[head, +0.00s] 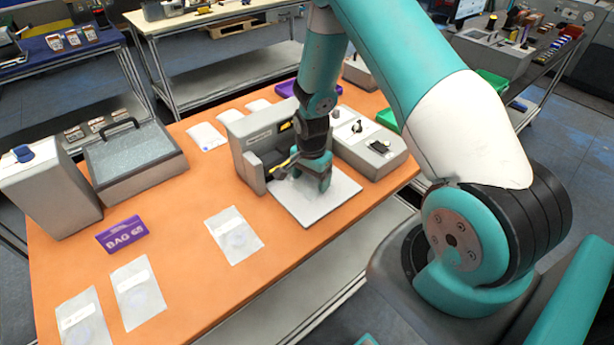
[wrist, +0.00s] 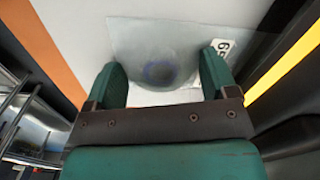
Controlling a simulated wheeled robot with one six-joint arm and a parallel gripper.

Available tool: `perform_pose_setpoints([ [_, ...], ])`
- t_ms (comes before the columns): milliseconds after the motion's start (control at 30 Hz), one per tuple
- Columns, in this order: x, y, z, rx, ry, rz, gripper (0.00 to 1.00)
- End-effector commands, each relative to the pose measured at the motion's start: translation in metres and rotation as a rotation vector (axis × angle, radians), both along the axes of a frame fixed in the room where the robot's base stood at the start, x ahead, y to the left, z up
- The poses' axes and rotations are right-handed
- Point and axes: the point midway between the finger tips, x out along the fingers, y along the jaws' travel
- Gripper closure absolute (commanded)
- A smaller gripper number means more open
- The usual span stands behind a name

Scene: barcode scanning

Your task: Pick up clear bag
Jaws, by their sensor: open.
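A clear bag (wrist: 150,40) with a bluish ring inside lies on a white pad (wrist: 70,12) in the wrist view. A white label (wrist: 222,47) with dark print shows at its right end. My gripper (wrist: 162,75) is open, its two teal fingers on either side of the bag's near part. I cannot tell whether they touch it. In the head view my gripper (head: 318,182) is low over the white pad (head: 315,208), and it hides the bag there. More clear bags lie on the orange table, one at the middle front (head: 234,236).
A grey scanner stand (head: 258,135) stands close behind my gripper. A grey device box (head: 378,145) is to its right. The front right table edge is near.

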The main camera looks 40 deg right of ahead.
Motion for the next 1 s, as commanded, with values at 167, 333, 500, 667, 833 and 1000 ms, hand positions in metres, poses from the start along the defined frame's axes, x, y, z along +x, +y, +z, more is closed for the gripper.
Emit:
perform_pose_setpoints([
  [167,0.0,0.0,0.0,0.0,-0.001,0.0,0.28],
  [333,0.0,0.0,0.0,0.0,-0.001,0.0,0.67],
  [500,0.0,0.0,0.0,-0.001,-0.001,0.0,0.8],
  [667,0.0,0.0,0.001,-0.001,-0.001,0.0,0.8],
  [833,0.001,0.0,0.004,-0.001,-0.001,0.0,0.8],
  [1000,0.001,-0.001,0.012,0.0,-0.002,-0.001,0.8],
])
